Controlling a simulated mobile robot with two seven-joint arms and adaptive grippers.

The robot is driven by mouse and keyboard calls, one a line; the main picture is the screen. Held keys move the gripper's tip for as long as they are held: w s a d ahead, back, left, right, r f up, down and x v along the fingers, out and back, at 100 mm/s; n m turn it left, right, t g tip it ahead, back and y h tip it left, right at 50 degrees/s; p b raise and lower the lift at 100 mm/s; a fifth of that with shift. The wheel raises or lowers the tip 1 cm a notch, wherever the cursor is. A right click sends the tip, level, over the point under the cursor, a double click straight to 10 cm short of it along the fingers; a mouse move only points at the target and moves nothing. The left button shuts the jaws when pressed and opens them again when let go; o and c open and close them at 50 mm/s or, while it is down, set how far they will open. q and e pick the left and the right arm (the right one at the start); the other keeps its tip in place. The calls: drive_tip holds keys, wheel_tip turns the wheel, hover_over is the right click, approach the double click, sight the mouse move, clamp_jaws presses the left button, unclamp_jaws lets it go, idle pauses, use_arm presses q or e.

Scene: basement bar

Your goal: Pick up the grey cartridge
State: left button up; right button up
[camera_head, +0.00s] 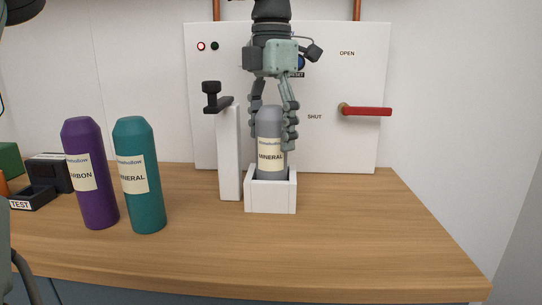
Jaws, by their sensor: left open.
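The grey cartridge (269,141), with a cream "MINERAL" label, stands upright in a small white square holder (270,201) on the wooden counter. Its lower end is hidden inside the holder. My left gripper (273,132) points down from above, fingers open on either side of the cartridge's upper part. The right finger overlaps the cartridge's right edge in the picture; I cannot tell whether it touches. My right gripper is not in view.
A white post (229,155) with a black clamp (212,97) stands just left of the holder. A teal cartridge (140,205) and a purple cartridge (91,207) stand further left. A red lever (368,111) is on the white panel (350,150) behind. The counter's right side is clear.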

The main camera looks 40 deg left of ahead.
sight(272, 149)
use_arm(q)
wheel_tip(272, 149, down, 4)
drive_tip(key=shift+r, duration=0.25)
drive_tip(key=shift+d, duration=0.1)
drive_tip(key=c, duration=1.5)
drive_tip(key=shift+r, duration=0.1)
drive_tip(key=shift+c, duration=0.2)
